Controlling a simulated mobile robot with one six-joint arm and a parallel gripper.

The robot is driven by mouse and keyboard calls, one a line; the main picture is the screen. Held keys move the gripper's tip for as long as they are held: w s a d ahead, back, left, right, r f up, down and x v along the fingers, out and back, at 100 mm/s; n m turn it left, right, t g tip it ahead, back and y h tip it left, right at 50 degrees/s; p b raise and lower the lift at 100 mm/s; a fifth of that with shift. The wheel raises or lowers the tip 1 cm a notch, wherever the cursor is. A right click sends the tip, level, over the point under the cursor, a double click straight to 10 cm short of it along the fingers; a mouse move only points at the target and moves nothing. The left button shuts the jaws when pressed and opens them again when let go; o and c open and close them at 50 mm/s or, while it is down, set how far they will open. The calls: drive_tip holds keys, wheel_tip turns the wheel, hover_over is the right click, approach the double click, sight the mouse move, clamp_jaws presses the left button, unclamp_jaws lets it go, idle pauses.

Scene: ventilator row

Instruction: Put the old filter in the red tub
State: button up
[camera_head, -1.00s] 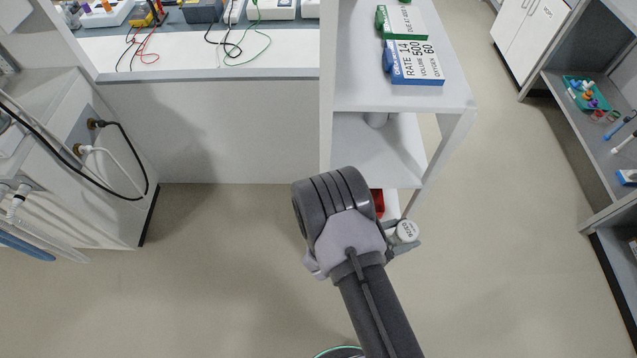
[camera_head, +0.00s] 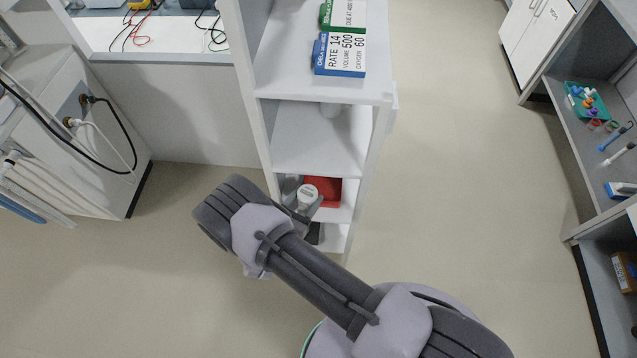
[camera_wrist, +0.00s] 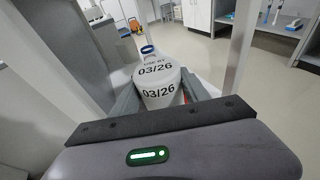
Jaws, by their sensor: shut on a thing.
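My gripper (camera_head: 307,200) is shut on a white round filter (camera_head: 307,193). In the wrist view the filter (camera_wrist: 158,85) sits between the two fingers, with "USE BY 03/26" printed on it. The red tub (camera_head: 328,188) stands on a low level of the white shelf unit. In the head view the filter appears at the tub's left side and overlaps it; I cannot tell the height between them. In the wrist view only a sliver of red shows beside the right finger.
The white shelf unit (camera_head: 320,90) has an upright and a shelf close above the tub. Blue (camera_head: 340,55) and green boxes lie on its top. A grey rack (camera_head: 590,170) stands at the right. The floor between is clear.

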drive_tip(key=w+r+b+x, duration=0.1)
drive_tip(key=r+b+x, duration=0.15)
drive_tip(key=x, duration=0.85)
wheel_tip(320, 180, down, 7)
drive_tip(key=shift+s+f+b, duration=0.1)
drive_tip(key=shift+s+b, duration=0.1)
drive_tip(key=shift+b, duration=0.95)
drive_tip(key=o, duration=1.4)
drive_tip(key=shift+c, duration=0.2)
